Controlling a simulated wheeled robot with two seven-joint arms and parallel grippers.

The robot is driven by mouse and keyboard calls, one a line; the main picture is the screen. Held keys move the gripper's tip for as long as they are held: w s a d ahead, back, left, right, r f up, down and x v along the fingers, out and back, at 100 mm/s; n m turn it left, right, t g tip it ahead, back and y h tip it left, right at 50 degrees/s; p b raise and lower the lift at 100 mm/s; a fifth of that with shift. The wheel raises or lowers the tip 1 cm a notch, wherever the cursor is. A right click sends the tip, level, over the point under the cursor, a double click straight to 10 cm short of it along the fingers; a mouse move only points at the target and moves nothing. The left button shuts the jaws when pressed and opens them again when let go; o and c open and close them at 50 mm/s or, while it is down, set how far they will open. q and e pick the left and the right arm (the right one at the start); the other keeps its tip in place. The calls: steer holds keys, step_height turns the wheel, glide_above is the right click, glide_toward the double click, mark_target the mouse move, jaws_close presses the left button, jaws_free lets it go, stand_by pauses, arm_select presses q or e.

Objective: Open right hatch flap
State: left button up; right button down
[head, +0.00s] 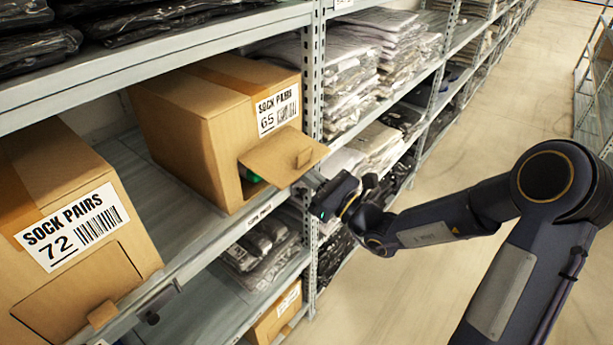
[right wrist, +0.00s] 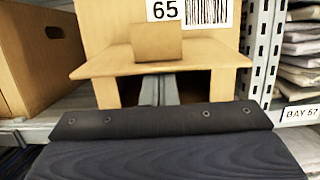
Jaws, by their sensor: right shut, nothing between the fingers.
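The flap (head: 278,153) of the cardboard box labelled 65 (head: 190,125) stands swung outward from the front, roughly level, with a small tab near its outer edge. The opening below it shows, with something green inside. My right gripper (head: 311,180) is shut and empty at the flap's outer edge. In the right wrist view the shut fingers (right wrist: 160,90) reach in under the flap (right wrist: 190,62); I cannot tell whether they touch it. Another box labelled 72 (head: 60,180) stands at the left with its front flap (head: 75,290) closed. My left gripper is not in view.
A perforated shelf post (head: 313,90) stands just right of box 65. The shelf above (head: 180,62) is close over the boxes. Stacks of bagged garments (head: 375,65) fill the bays beyond. The aisle floor (head: 510,100) is clear on the right.

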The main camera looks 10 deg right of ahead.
steer(key=shift+w+a+r, duration=0.2)
steer(key=shift+r, duration=0.15)
steer(key=shift+r+p, duration=0.25)
steer(key=shift+p, duration=0.2)
steer(key=shift+s+d+r+p, duration=0.35)
steer(key=shift+r+p, duration=0.1)
steer(key=shift+r, duration=0.15)
steer(key=shift+r+p, duration=0.25)
steer(key=shift+p, duration=0.05)
steer(key=shift+s+d+f, duration=0.25)
steer(key=shift+s+d, duration=0.05)
steer(key=shift+s, duration=0.05)
steer(key=b+v, duration=0.1)
steer(key=v, duration=0.8)
steer(key=shift+s+d+f+b, duration=0.2)
steer(key=shift+s+b, duration=0.1)
steer(key=shift+b, duration=0.1)
steer(key=shift+a+r, duration=0.1)
